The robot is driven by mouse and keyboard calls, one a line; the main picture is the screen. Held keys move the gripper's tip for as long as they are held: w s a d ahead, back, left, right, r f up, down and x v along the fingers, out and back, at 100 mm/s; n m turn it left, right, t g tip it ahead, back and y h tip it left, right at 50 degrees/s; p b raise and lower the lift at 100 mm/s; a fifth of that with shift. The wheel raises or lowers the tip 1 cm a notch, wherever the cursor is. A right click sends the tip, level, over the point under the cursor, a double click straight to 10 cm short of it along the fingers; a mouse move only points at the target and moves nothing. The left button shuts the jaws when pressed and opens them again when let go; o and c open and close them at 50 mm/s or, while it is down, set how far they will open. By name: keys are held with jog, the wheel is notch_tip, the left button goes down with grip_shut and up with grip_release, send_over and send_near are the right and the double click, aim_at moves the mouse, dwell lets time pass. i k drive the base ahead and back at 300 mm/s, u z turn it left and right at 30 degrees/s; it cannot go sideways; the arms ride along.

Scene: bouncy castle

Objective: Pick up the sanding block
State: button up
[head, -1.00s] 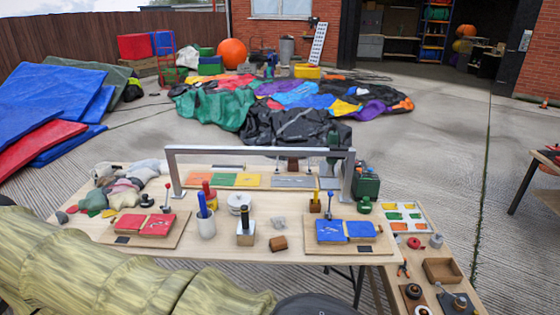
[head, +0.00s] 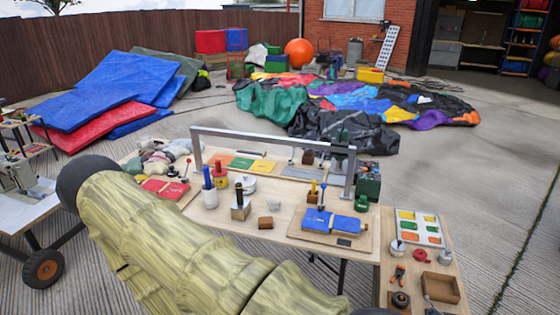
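A small brown block (head: 265,222), which looks like the sanding block, lies near the front edge of the wooden table (head: 262,240) in the head view. It is too small for me to be sure of its kind. A small grey lump (head: 273,205) lies just behind it, and a wooden block with a dark metal top (head: 240,207) stands to its left. My arm, in a yellow-green sleeve, crosses the lower left and hides part of the table's front left. My gripper is out of view.
A grey metal frame (head: 270,139) spans the table behind the block. A side table at right holds a wooden tray (head: 441,287). A wheeled cart (head: 44,267) is at far left.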

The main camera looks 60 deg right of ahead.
aim_at(264, 222)
jog(key=z, duration=1.35)
